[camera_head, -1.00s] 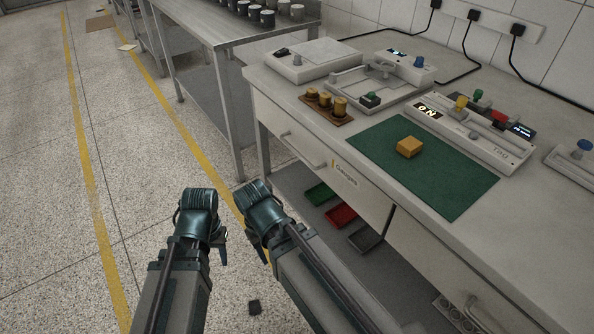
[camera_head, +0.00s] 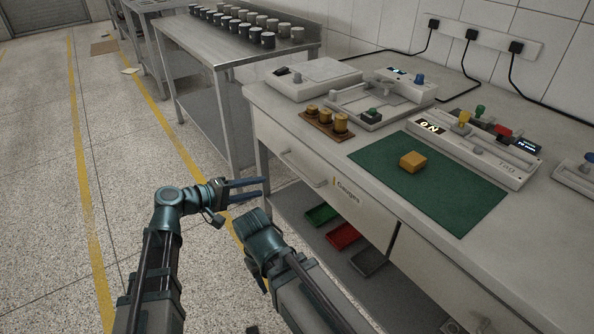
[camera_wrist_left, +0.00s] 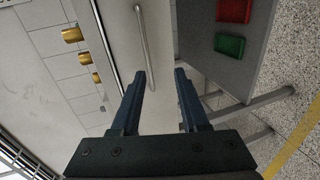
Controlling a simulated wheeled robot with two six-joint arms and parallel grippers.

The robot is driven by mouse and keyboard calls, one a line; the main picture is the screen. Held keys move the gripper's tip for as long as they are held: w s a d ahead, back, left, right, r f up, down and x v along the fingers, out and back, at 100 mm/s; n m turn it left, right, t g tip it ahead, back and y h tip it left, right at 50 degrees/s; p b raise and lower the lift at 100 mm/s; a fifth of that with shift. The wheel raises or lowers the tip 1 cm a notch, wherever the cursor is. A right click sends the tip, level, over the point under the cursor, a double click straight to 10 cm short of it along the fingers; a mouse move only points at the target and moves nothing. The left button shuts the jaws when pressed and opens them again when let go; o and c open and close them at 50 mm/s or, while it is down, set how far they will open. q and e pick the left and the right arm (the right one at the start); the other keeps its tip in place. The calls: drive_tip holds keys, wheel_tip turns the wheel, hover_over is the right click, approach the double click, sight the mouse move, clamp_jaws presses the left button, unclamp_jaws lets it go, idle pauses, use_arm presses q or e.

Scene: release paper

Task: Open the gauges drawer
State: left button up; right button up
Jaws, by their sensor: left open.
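My left gripper (camera_head: 264,187) is open and empty, fingers pointing right at the bench, a little left of and below the handle. In the left wrist view the handle lies beyond the fingertips (camera_wrist_left: 160,75), apart from them. My right arm is folded in front of the bench; its fingers cannot be made out.
Green (camera_head: 321,214), red (camera_head: 342,236) and dark (camera_head: 368,262) trays lie on the lower shelf. Brass weights (camera_head: 327,120), a green mat (camera_head: 440,196) with a yellow block (camera_head: 413,161) and instruments stand on top. Open floor lies left.

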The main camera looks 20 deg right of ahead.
sight(297, 169)
use_arm(q)
drive_tip(key=shift+h, duration=0.3)
drive_tip(key=b+x, duration=0.1)
drive_tip(key=x, duration=0.3)
drive_tip(key=r+b+x, duration=0.1)
drive_tip(key=x, duration=0.4)
drive_tip(key=r+x, duration=0.1)
drive_tip(key=x, duration=0.4)
drive_tip(key=shift+w+d+b, duration=0.2)
drive_tip(key=shift+w+b, duration=0.2)
clamp_jaws()
idle(0.8)
